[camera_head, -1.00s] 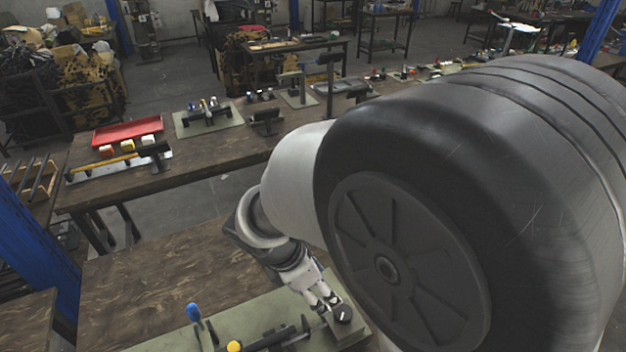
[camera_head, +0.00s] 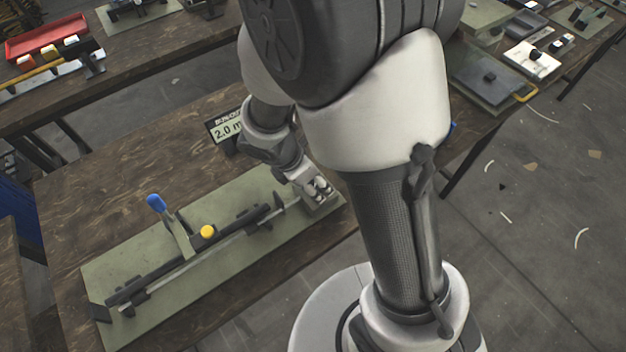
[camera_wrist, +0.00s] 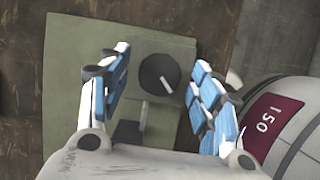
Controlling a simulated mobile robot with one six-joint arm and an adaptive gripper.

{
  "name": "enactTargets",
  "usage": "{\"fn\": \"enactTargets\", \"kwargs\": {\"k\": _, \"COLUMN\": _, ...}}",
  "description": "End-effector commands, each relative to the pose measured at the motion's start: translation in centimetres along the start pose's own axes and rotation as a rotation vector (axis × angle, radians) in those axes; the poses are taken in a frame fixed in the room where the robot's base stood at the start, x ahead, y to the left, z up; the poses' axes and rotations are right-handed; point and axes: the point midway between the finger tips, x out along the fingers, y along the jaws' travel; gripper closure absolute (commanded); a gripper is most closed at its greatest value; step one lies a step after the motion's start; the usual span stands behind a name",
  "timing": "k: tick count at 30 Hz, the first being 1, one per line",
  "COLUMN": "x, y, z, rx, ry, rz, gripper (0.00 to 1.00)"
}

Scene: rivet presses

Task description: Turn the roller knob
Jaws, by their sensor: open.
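The roller knob (camera_wrist: 160,74) is a dark round dial with a white pointer line, on a grey square block at the end of the green base plate (camera_wrist: 65,90). My gripper (camera_wrist: 161,64) is open, its blue-padded fingers on either side of the knob in the wrist view. Whether they touch it I cannot tell. In the head view my gripper (camera_head: 318,190) is over the right end of the green plate (camera_head: 170,308) and largely hides the knob. The fixture on the plate has a long dark rail, a blue-tipped lever (camera_head: 155,203) and a yellow knob (camera_head: 207,232).
A small display reading "2.0 m" (camera_head: 226,128) stands behind the plate, partly covered by my arm. The wooden bench (camera_head: 110,185) is bare behind and left of the plate. A red tray (camera_head: 45,38) lies on the bench further back. Scraps lie on the floor at right.

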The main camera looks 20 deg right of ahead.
Motion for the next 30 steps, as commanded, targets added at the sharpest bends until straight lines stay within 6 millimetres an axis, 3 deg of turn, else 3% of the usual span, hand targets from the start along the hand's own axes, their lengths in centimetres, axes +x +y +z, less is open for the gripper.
{"fn": "enactTargets", "kwargs": {"k": 9, "x": 0.16, "y": 0.0, "z": 0.03, "rx": 0.0, "ry": 0.0, "rz": 0.0, "gripper": 0.43}}
{"fn": "enactTargets", "kwargs": {"k": 27, "x": 0.15, "y": 0.0, "z": 0.02, "rx": -0.001, "ry": 0.0, "rz": 0.0, "gripper": 0.83}}
{"fn": "enactTargets", "kwargs": {"k": 30, "x": 0.15, "y": 0.0, "z": 0.02, "rx": 0.0, "ry": 0.0, "rz": 0.0, "gripper": 0.85}}
